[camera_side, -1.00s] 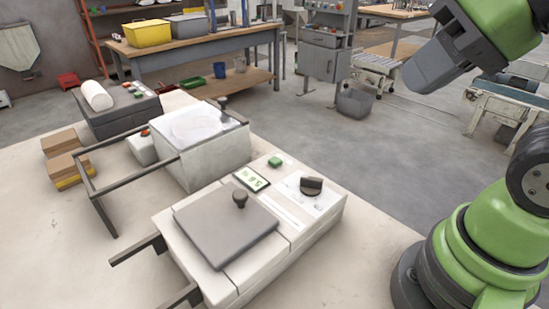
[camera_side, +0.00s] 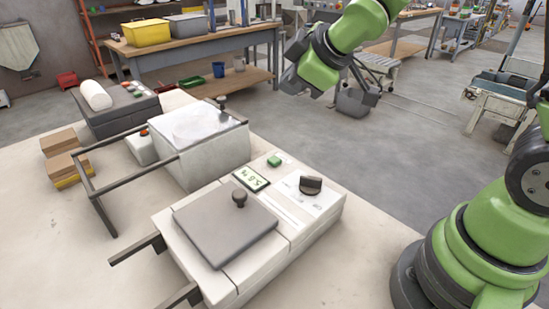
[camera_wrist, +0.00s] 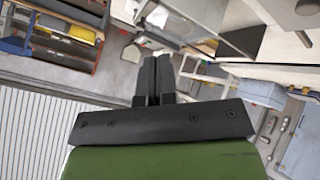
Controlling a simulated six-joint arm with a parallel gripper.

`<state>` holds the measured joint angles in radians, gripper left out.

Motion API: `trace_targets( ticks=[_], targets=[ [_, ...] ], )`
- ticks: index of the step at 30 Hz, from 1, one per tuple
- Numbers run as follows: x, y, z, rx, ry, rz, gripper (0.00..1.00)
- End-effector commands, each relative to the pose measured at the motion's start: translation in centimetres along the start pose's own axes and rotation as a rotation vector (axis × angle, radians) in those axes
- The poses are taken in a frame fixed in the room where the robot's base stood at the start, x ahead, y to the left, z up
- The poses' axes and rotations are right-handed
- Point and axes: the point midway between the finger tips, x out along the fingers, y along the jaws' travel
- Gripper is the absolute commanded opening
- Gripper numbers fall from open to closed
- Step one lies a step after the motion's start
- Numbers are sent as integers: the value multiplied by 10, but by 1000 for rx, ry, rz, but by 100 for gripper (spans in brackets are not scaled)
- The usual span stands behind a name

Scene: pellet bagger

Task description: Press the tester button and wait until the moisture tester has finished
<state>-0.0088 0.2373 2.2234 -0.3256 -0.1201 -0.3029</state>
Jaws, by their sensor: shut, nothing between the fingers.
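The moisture tester (camera_side: 290,222) is a white box on the near bench, with a closed grey lid (camera_side: 225,222) that has a dark knob. Its small display (camera_side: 251,178) shows lit digits, which look like 5.8 % but are too small to be sure. A green button (camera_side: 274,160) stands behind the display, with a dark dial (camera_side: 311,185) to its right. Nothing touches the button. My gripper (camera_wrist: 154,62) is shut and empty in the wrist view. In the side view my green wrist is high, beyond the tester and clear of it; the fingertips are hard to make out there.
A white machine (camera_side: 205,150) with a dark bar frame stands left of the tester. Behind it is a dark grey box (camera_side: 115,110) with a white roll and several buttons. Brown blocks (camera_side: 62,145) lie at the left. Bare bench top shows at the front left.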

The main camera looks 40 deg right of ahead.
Motion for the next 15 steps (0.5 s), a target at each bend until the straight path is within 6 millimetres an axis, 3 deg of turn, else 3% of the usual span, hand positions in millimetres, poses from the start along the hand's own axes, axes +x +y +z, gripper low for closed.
trace_targets(
  ticks=[3,6,15],
  targets=[
    [27,-9,0,-120,33,-33,0],
    [41,-14,-1,-189,60,-50,0],
    [50,-19,-2,-239,84,-63,0]
  ],
)
